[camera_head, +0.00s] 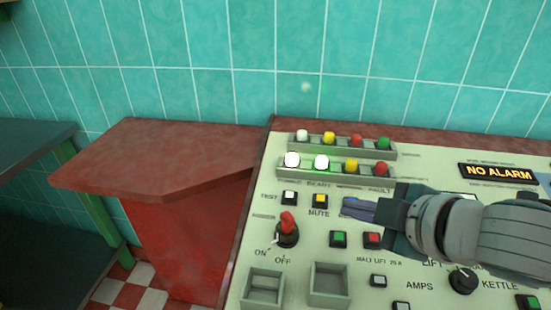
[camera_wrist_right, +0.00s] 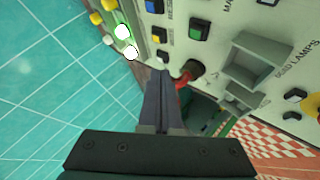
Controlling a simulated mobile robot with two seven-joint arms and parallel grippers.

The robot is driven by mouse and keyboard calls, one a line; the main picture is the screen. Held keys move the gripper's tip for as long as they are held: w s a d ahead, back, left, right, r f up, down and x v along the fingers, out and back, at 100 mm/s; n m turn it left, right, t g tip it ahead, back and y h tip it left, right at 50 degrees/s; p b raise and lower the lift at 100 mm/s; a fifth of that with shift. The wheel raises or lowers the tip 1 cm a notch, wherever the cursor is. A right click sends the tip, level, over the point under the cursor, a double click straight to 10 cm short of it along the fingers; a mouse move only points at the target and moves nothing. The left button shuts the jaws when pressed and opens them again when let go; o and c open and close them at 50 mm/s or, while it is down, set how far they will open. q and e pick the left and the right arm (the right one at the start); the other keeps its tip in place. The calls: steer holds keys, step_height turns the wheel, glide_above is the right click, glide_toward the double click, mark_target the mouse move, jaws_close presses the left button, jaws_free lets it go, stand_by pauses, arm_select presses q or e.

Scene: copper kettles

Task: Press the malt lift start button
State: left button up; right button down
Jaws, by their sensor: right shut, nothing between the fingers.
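The malt lift buttons sit on the cream control panel (camera_head: 440,185): a green button (camera_head: 338,239) and, to its right, a red button (camera_head: 372,240), with the label "MALT LIFT 25 A" just below. My right gripper (camera_head: 346,207) is shut and empty. In the head view its tips appear above the green button and right of the yellow mute button; I cannot tell the exact height over the panel. In the right wrist view the shut fingers (camera_wrist_right: 162,75) point toward the panel, with the green button (camera_wrist_right: 200,30) beyond them. My left gripper is not in view.
A red-handled rotary switch (camera_head: 287,228) stands up left of the green button. A yellow mute button (camera_head: 320,201) and white test button (camera_head: 289,198) are close by. Lamp rows (camera_head: 337,164) lie behind; white and green lamps glow. A display (camera_head: 499,172) reads "NO ALARM".

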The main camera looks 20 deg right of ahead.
steer(key=b, duration=0.4)
glide_above(339, 238)
steer(key=s, duration=0.2)
step_height(339, 238, down, 5)
steer(key=shift+w+f, duration=0.1)
steer(key=shift+w+d+f+b, duration=0.1)
steer(key=shift+d+f+b, duration=0.05)
steer(key=shift+f+b, duration=0.4)
stand_by(0.9)
steer(key=shift+w+f, duration=0.1)
steer(key=shift+f, duration=0.25)
steer(key=shift+f+b, duration=0.35)
steer(key=shift+b, duration=0.15)
stand_by(0.3)
steer(key=shift+r, duration=0.1)
steer(key=shift+r+p, duration=0.65)
steer(key=shift+p, duration=0.3)
steer(key=shift+r, duration=0.15)
